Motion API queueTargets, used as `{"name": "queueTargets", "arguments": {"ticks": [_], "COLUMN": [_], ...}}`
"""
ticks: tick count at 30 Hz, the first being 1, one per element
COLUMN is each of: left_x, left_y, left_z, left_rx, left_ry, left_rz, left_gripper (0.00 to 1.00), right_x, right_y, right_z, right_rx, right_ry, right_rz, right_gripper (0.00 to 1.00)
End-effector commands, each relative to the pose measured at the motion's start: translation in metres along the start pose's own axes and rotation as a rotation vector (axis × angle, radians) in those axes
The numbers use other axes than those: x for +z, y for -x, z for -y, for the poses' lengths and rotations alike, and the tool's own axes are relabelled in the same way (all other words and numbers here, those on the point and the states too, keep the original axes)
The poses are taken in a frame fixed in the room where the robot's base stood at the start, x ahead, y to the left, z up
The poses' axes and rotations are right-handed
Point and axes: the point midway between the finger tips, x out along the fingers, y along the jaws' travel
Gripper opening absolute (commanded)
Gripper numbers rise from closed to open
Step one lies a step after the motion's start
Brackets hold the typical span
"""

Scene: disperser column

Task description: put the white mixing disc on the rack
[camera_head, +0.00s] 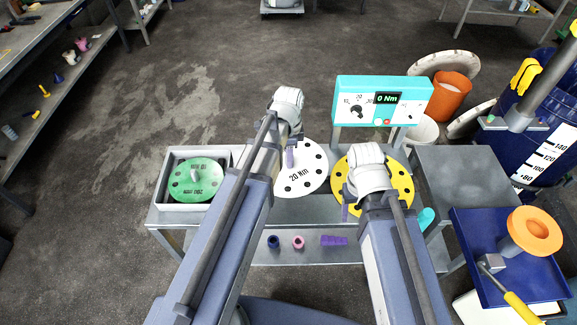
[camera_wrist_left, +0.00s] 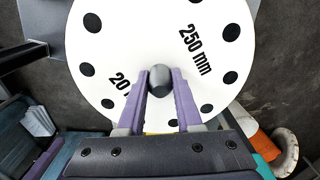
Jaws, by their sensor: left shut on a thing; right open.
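The white mixing disc (camera_head: 312,165) has black holes around its edge and reads "20 Nm" in the head view. My left gripper (camera_head: 290,158) is at its centre, partly hiding it. In the left wrist view the disc (camera_wrist_left: 130,45) reads "250 mm", and the purple fingers of my left gripper (camera_wrist_left: 160,88) are shut on its grey central knob. Whether the disc touches the bench is hard to tell. My right gripper (camera_head: 346,204) is open and empty over the yellow disc (camera_head: 400,178), which it partly covers. No separate rack can be made out with certainty.
A green disc (camera_head: 190,185) sits in a grey tray (camera_head: 165,185) on the left of the bench (camera_head: 320,209). A turquoise torque meter (camera_head: 380,100) reads 0 Nm behind. Small coloured parts lie on the lower shelf. A blue tray (camera_head: 500,290) and blue drum (camera_head: 545,135) stand at right.

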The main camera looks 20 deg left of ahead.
Motion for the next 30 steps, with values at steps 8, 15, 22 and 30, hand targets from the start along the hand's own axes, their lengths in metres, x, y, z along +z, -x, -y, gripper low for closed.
{"name": "queueTargets", "arguments": {"ticks": [8,15,22,30], "left_x": [0.000,0.000,0.000,0.000], "left_y": [-0.028,-0.026,-0.029,-0.041], "left_z": [0.000,0.000,0.000,0.000], "left_rx": [0.000,0.000,0.000,0.000], "left_ry": [-0.041,-0.042,-0.041,-0.041], "left_rz": [0.000,0.000,0.000,0.000], "left_gripper": [0.00,0.00,0.00,0.00], "right_x": [-0.002,-0.002,-0.002,-0.003], "right_y": [-0.028,-0.026,-0.029,-0.041], "right_z": [0.003,0.003,0.003,0.004], "right_rx": [0.000,0.000,0.000,0.000], "right_ry": [-0.001,-0.001,-0.001,0.000], "right_rz": [0.000,0.000,0.000,0.000], "right_gripper": [0.64,0.64,0.64,0.64]}}
